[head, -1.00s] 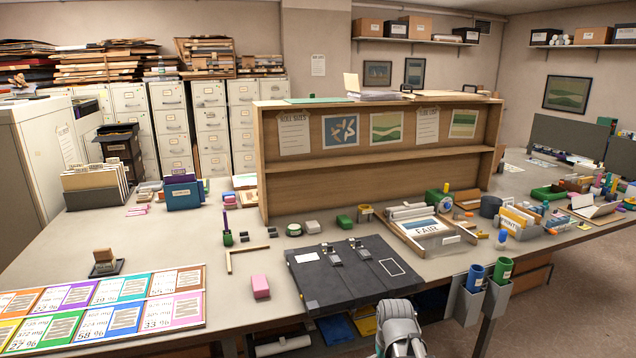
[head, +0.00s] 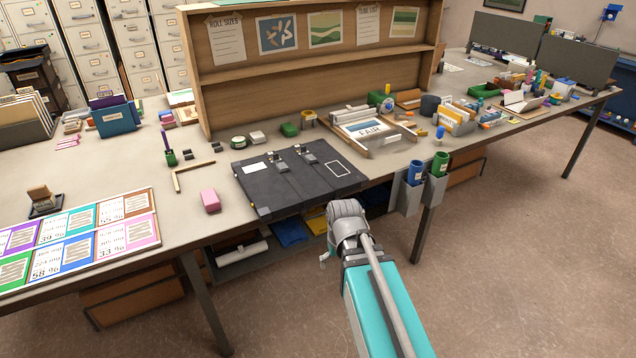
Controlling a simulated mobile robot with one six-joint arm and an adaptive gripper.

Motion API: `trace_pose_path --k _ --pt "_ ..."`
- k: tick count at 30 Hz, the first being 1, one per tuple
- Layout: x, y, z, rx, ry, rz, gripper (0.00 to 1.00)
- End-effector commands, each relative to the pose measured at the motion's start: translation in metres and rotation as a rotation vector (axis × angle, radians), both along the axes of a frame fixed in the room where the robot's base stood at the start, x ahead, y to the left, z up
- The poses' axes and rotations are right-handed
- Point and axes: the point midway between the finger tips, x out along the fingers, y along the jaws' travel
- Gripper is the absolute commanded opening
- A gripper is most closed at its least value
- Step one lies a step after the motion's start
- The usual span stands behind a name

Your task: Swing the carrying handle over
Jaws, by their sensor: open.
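A flat black portfolio case (head: 290,188) lies closed on the table near its front edge, slightly turned. It has two straps with metal clasps (head: 301,151) toward its back edge, a white label (head: 255,168) at left and a white outlined rectangle at right. I cannot make out the carrying handle; it may blend into the black case. My arm reaches up from the bottom right, its grey joint just in front of the case's front edge.
A pink block (head: 210,200) sits left of the case. Blue (head: 415,172) and green (head: 439,164) tubes stand in holders at the table's front edge, to the right. A wooden shelf unit (head: 300,75) stands behind.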

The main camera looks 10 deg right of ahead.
Motion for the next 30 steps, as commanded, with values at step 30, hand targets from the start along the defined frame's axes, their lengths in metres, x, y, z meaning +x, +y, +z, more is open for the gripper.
trace_pose_path --k 30 --pt "0.233 -0.018 0.027 0.059 -0.444 0.262 1.00"
